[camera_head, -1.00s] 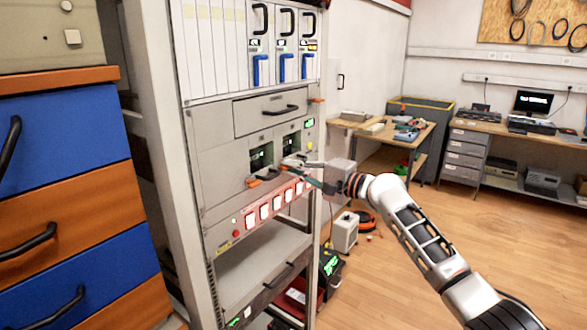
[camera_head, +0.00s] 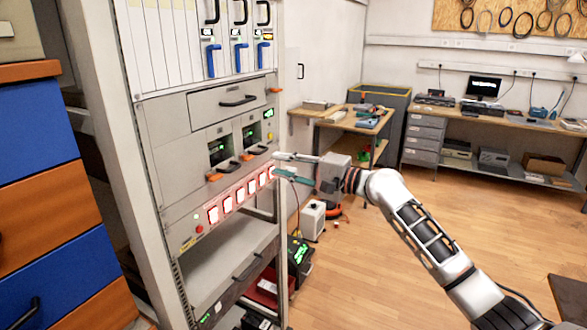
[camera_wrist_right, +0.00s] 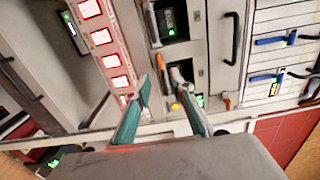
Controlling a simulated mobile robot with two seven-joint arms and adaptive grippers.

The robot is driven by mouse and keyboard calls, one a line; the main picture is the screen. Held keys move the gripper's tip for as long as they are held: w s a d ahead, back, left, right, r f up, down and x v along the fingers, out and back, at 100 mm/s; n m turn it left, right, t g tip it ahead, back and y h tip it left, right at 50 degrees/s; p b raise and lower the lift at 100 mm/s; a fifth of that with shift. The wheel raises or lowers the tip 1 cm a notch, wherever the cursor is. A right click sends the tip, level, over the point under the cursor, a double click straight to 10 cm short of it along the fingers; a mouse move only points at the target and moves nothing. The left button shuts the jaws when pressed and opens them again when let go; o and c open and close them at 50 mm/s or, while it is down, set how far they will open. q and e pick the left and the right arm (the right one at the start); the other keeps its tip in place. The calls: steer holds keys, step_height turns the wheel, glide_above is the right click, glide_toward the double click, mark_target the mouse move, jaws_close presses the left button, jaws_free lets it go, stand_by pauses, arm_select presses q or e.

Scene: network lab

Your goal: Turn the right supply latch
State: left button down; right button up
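The rack holds two supply modules side by side, each with a dark window and orange parts below. The right supply's orange latch (camera_head: 258,150) lies at the lower edge of the right supply (camera_head: 251,132); its exact angle is hard to tell. My right gripper (camera_head: 277,166) is just right of and below that latch, apart from it in the head view. In the wrist view the right gripper (camera_wrist_right: 159,77) has its two green-grey fingers spread, with an orange part (camera_wrist_right: 160,62) seen between their tips. Nothing is held. My left gripper is not in view.
A strip of lit red-framed switches (camera_head: 227,206) runs below the supplies. A drawer with a black handle (camera_head: 238,101) is above them, and blue-handled modules (camera_head: 239,58) are higher up. A blue and orange cabinet (camera_head: 40,190) stands at left. Floor on the right is open.

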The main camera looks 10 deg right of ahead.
steer(key=v, duration=0.3)
steer(key=shift+s+d, duration=0.1)
steer(key=shift+d, duration=0.05)
steer(key=shift+f, duration=0.1)
steer(key=s+d+f+n+h, duration=0.15)
steer(key=s+f, duration=0.25)
steer(key=f, duration=0.7)
steer(key=s+f+n+t+h, duration=0.1)
steer(key=s+f+h, duration=0.3)
steer(key=f, duration=0.6)
steer(key=s+f+n+h, duration=0.15)
steer(key=s+f, duration=0.35)
steer(key=f, duration=0.6)
steer(key=s+d+f+n+h, duration=0.2)
steer(key=s+d+f+n, duration=0.2)
steer(key=s, duration=0.9)
steer(key=s+d+f+n+h, duration=0.2)
steer(key=s+d+f+n, duration=0.1)
steer(key=s+f, duration=0.7)
steer(key=s+d, duration=0.1)
steer(key=s, duration=0.2)
steer(key=shift+d+f+n+g+h, duration=0.25)
steer(key=shift+f+n+g+h, duration=0.1)
steer(key=shift+n+g+h, duration=0.05)
